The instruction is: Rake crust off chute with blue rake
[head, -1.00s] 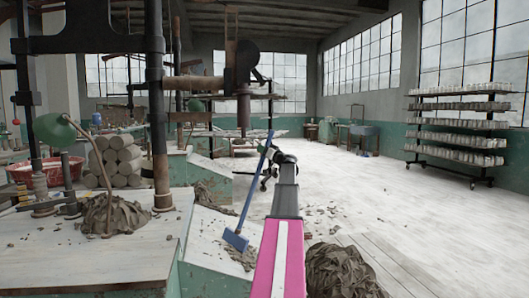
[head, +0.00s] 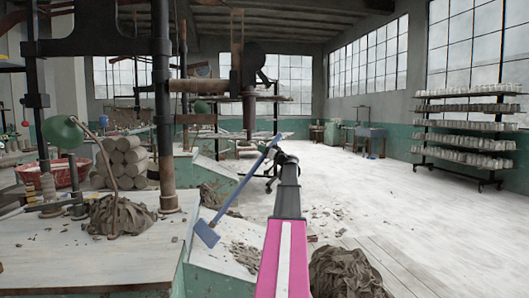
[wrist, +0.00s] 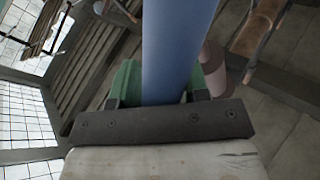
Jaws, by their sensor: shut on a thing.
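My gripper (head: 275,152) is shut on the upper handle of the blue rake (head: 240,190). In the wrist view, the green finger pads of my gripper (wrist: 160,92) sit on both sides of the blue handle (wrist: 178,40). The handle slants down left to the flat blue rake head, which is over the upper left part of the pale sloping chute (head: 215,262), near the bench. Whether the head touches the chute is unclear. Grey-brown crust (head: 246,256) lies in broken bits on the chute, right of and below the rake head.
A bench (head: 90,255) with a clay lump (head: 120,215) and black press posts stands at the left. A large clay heap (head: 345,275) lies on the floor at right. Scraps litter the floor. A loaded shelf rack (head: 465,125) stands far right; the middle floor is open.

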